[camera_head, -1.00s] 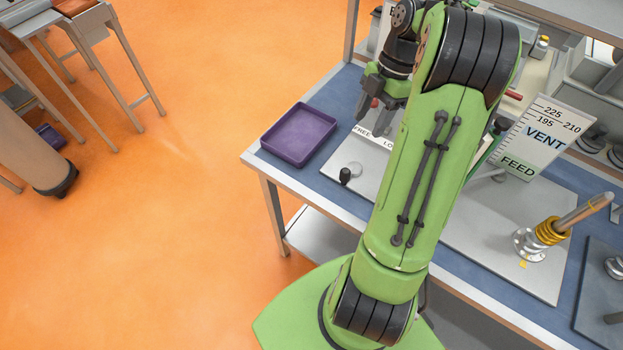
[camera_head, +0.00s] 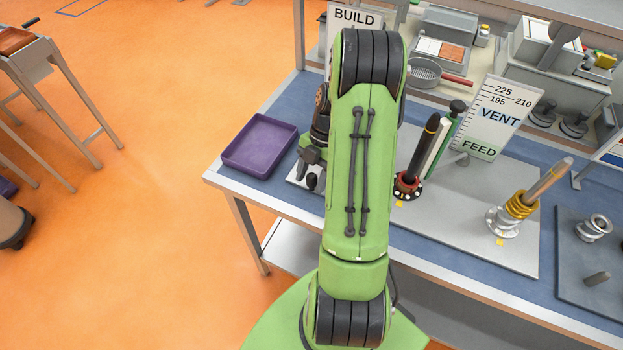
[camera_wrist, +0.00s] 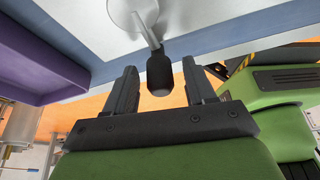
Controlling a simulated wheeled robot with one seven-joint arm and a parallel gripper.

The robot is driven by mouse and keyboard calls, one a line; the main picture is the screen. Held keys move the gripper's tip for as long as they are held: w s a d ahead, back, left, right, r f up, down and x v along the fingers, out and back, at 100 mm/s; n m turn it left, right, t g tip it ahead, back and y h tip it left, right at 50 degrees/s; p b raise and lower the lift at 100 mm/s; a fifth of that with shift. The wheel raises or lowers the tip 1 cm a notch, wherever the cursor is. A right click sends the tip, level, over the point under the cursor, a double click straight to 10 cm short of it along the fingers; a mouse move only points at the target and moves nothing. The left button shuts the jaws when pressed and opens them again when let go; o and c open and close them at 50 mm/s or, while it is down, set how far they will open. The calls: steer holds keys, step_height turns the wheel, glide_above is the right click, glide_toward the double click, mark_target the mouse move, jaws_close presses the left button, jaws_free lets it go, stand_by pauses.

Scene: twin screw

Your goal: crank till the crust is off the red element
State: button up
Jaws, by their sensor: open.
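My gripper (camera_head: 311,168) is low at the left end of the grey plate (camera_head: 455,225), partly hidden by my arm. In the wrist view the open gripper (camera_wrist: 160,68) has the crank's black knob (camera_wrist: 160,75) between its fingers, with a visible gap on each side. The crank's pale arm runs up from the knob to a round hub (camera_wrist: 133,12). The red element (camera_head: 407,187) stands right of my arm, with a dark rod (camera_head: 424,145) rising from it. Dark patches show around its base; I cannot tell how much is crust.
A purple tray (camera_head: 260,149) lies left of the gripper. A VENT/FEED scale board (camera_head: 500,118) stands behind the red element. A yellow-ringed screw (camera_head: 519,205) stands at the plate's right. A dark mat (camera_head: 580,265) with metal parts lies farther right.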

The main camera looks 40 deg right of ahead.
steer(key=shift+a+f, duration=0.1)
steer(key=shift+f, duration=0.15)
steer(key=shift+c, duration=0.5)
jaws_close()
